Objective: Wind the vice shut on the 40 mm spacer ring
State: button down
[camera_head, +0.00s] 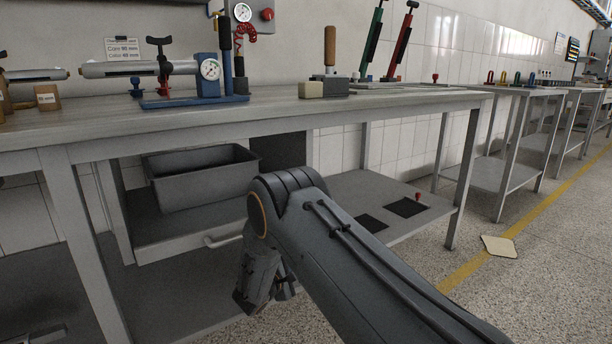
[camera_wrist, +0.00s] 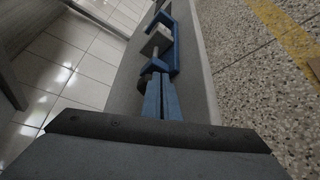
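My gripper (camera_head: 268,296) hangs low in front of the bench, beside my dark forearm. In the wrist view its two blue fingers (camera_wrist: 162,98) lie side by side with only a thin line between them. They look shut, and I see nothing clearly held. Beyond the fingertips is a blue clamp-like frame (camera_wrist: 176,52) with a grey screw and a pale block, perhaps the vice. I cannot tell whether the fingers touch it. I cannot pick out the 40 mm spacer ring in either view.
A bench (camera_head: 120,124) carries a blue gauge stand (camera_head: 208,88), a grey roller (camera_head: 120,68), a wooden block (camera_head: 47,97) and red and green levers. A wall card (camera_head: 123,50) appears to read core and collar sizes. A grey bin (camera_head: 205,182) sits underneath.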

jog(key=shift+s+d, duration=0.1)
dwell(0.4)
jog(key=shift+s+p, duration=0.25)
jog(key=shift+p, duration=0.2)
jog(key=shift+s+a, duration=0.55)
jog(key=shift+a, duration=0.25)
jog(key=shift+s+a, duration=0.55)
jog(key=shift+a, duration=0.2)
jog(key=shift+s+a, duration=0.55)
jog(key=shift+a, duration=0.25)
